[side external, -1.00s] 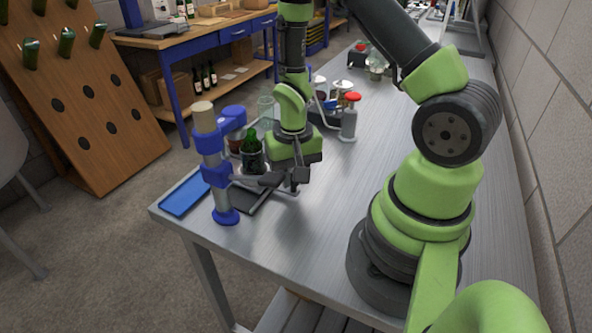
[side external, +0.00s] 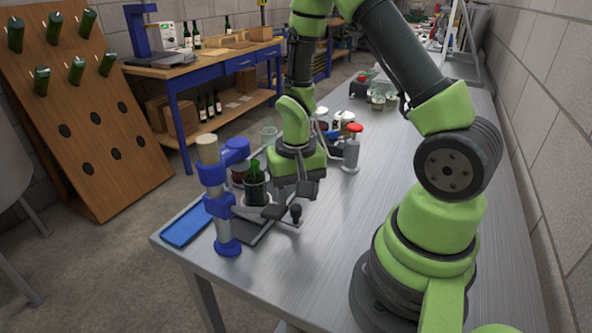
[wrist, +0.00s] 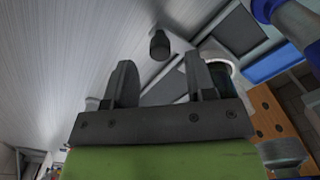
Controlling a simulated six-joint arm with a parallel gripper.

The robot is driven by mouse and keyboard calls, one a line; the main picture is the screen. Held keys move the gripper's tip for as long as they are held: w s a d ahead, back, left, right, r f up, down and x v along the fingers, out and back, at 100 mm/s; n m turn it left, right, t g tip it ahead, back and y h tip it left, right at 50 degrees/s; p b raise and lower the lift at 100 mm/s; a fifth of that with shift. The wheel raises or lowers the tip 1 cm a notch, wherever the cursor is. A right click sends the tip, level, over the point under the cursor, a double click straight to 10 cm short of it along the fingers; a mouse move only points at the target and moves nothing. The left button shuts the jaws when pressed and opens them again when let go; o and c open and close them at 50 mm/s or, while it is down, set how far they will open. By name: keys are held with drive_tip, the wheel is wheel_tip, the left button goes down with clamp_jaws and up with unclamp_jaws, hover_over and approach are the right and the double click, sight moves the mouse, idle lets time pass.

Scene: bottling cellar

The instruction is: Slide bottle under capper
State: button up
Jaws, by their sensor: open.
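The capper (side external: 217,205) is a blue and pale metal column with blue clamps at the table's near left corner. A dark lever ending in a black knob (side external: 296,212) reaches out to its right. A green bottle (side external: 256,187) with a dark lower part stands upright just behind the lever; its base is hidden. My gripper (side external: 291,194) is above and behind the knob, right of the bottle. In the wrist view my gripper (wrist: 161,80) is open with nothing between its fingers. The knob (wrist: 160,44) shows beyond the fingertips, apart from them.
A blue tray (side external: 186,223) lies left of the capper at the table edge. A red-topped grey bottle (side external: 352,150) and several small jars stand behind my gripper. The tabletop (side external: 325,245) to the right of the lever is clear up to my base.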

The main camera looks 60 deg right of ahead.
sight(296, 207)
wheel_tip(296, 207, up, 7)
drive_tip(key=shift+f, duration=0.2)
idle(0.3)
drive_tip(key=m, duration=2.4)
drive_tip(key=f+m, duration=0.1)
drive_tip(key=m, duration=1.1)
wheel_tip(296, 207, down, 9)
